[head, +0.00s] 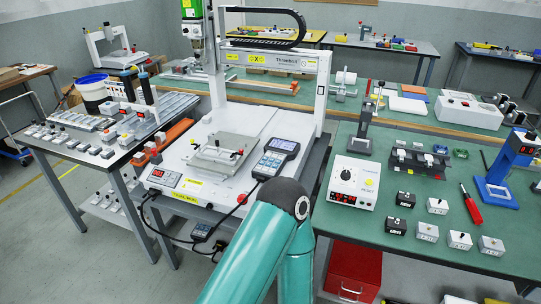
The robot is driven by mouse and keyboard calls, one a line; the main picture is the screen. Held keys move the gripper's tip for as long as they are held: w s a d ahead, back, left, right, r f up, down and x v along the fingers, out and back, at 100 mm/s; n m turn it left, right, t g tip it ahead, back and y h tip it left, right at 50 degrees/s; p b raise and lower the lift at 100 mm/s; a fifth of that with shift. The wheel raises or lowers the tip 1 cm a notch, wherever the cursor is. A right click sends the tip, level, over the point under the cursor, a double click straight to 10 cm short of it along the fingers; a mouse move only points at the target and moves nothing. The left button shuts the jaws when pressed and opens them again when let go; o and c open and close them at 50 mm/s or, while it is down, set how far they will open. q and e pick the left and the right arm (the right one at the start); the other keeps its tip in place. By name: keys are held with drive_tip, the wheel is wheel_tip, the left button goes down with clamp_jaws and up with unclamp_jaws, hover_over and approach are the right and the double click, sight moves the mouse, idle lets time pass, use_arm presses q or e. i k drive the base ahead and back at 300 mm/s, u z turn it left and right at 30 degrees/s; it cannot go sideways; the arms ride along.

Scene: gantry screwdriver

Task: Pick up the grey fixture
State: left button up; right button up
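The grey fixture (225,143) is a flat metal plate with small clamps and a few red-tipped parts. It lies on the white bed of the gantry screwdriver machine (262,120), left of the picture's middle. Neither of my grippers is in view. A teal arm of mine comes up from the bottom middle, and its dark joint is in front of the machine's front right corner. Nothing of mine is seen touching the fixture.
A handheld controller (276,156) lies close to the right of the fixture. The gantry frame (322,92) stands over the bed. The green bench (400,238) on the right holds a white control box (353,184) and several small blocks. A parts table (62,152) stands left.

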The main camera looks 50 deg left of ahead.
sight(215, 154)
drive_tip(key=z, duration=1.15)
drive_tip(key=i, duration=0.15)
drive_tip(key=z, duration=2.5)
drive_tip(key=k, duration=0.5)
drive_tip(key=u, duration=5.5)
drive_tip(key=k, duration=0.5)
drive_tip(key=u, duration=0.05)
